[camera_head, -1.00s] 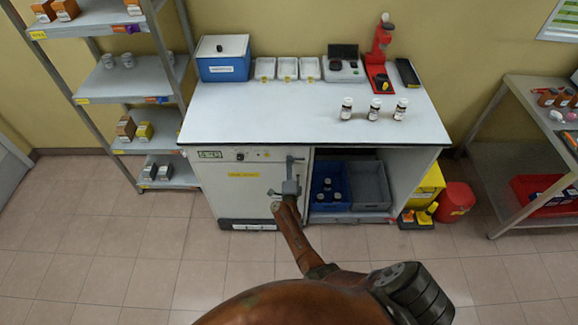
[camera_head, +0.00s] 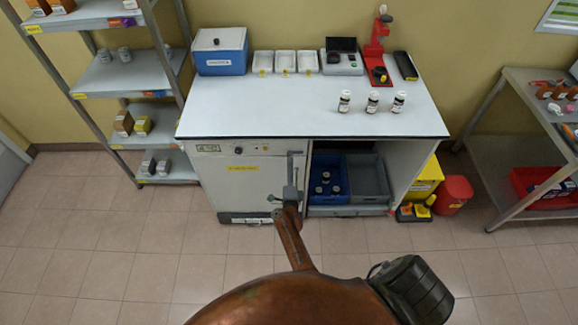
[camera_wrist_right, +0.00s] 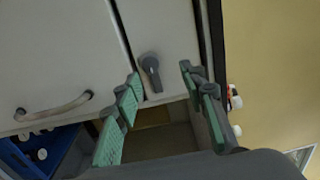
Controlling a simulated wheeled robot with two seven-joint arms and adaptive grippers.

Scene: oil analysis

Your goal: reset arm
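My right gripper (camera_head: 292,176) is in front of the white bench cabinet (camera_head: 230,190), close to the right edge of its closed door, at the end of my copper-coloured arm. In the right wrist view its two green-padded fingers (camera_wrist_right: 164,98) stand well apart, with no object held between them. A dark grey lever latch (camera_wrist_right: 151,70) on a pale panel shows just beyond the fingers, and a curved handle (camera_wrist_right: 54,107) is to their left. My left gripper is not visible in either view.
The bench top (camera_head: 270,112) carries a blue box (camera_head: 221,58), white trays, a red stand (camera_head: 377,45) and three small bottles. Blue (camera_head: 333,188) and grey bins sit in the open bay. Shelves (camera_head: 125,75) stand left, a side table (camera_head: 510,150) right. Floor is clear in front.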

